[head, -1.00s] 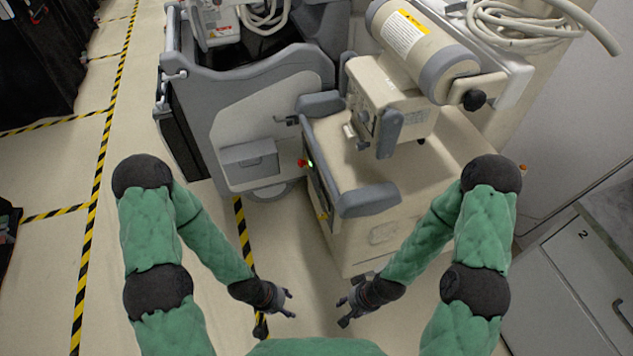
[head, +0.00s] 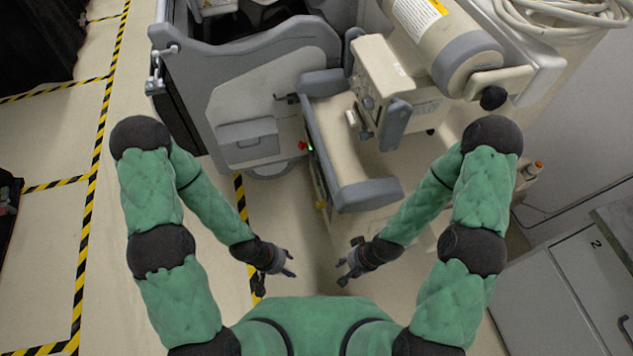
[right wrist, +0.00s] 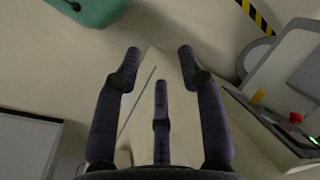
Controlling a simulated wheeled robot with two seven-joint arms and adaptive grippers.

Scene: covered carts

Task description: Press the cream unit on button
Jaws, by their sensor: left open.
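The cream unit (head: 350,155) stands ahead, slightly right of centre in the head view, with grey bumpers. On its left side panel are a red button (head: 302,145) and a lit green button (head: 310,149). The right wrist view also shows the red button (right wrist: 295,117) and the green light (right wrist: 314,140) at the right edge. My left gripper (head: 287,264) is open and empty, low in front of the unit and apart from it. My right gripper (head: 343,268) is open, its fingers spread and empty in the right wrist view (right wrist: 160,60). Neither touches the panel.
A grey machine (head: 240,90) stands left of the cream unit, close beside it. A grey cabinet (head: 580,275) is at the lower right. Yellow-black tape (head: 90,200) marks the floor at left. Floor between my arms and the unit is clear.

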